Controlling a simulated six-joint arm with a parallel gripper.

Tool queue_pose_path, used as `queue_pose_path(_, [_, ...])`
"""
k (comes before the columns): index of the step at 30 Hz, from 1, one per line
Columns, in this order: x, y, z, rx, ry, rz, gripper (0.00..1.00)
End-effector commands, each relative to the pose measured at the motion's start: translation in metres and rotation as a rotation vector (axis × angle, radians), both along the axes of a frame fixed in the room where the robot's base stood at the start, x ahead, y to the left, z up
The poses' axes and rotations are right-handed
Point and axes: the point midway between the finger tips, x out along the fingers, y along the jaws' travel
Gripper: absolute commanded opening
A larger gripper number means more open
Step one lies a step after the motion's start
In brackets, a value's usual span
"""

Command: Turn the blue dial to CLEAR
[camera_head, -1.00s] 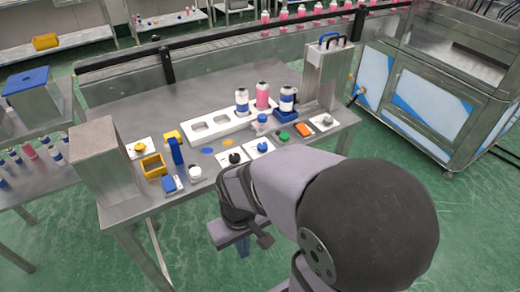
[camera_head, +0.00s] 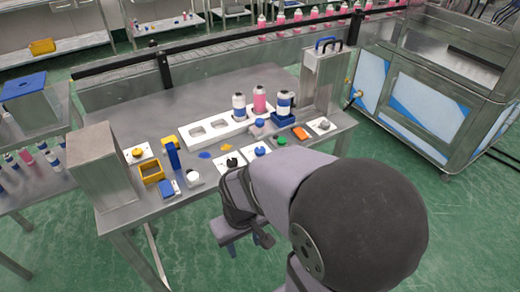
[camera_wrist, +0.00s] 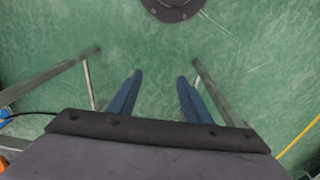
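A blue dial (camera_head: 260,151) sits on a white plate near the front edge of the steel table, right of a black knob (camera_head: 232,162) on a similar plate. Its markings and pointer are too small to read. My gripper (camera_head: 229,233) hangs low in front of the table edge, below and apart from the dial. In the wrist view my gripper (camera_wrist: 158,82) has its two blue-grey fingers spread with nothing between them, pointing toward the green floor. The dial does not show in the wrist view.
A white rack (camera_head: 213,127), bottles (camera_head: 239,106), a yellow bin (camera_head: 152,169), a white knob (camera_head: 192,178), a green button (camera_head: 282,139) and an orange block (camera_head: 300,133) stand around the dial. Steel boxes (camera_head: 100,170) flank the table. The table's back left is clear.

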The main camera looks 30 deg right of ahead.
Motion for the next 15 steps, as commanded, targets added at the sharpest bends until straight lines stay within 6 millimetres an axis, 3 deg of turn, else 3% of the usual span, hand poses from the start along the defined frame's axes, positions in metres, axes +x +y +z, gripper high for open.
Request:
queue_pose_path(5, [0.048,-0.06,0.005,-0.079,-0.186,-0.085,0.45])
queue_pose_path(9, [0.089,-0.126,0.02,-0.158,-0.393,-0.15,0.45])
queue_pose_path(15, [0.123,-0.205,0.054,-0.232,-0.676,-0.189,0.45])
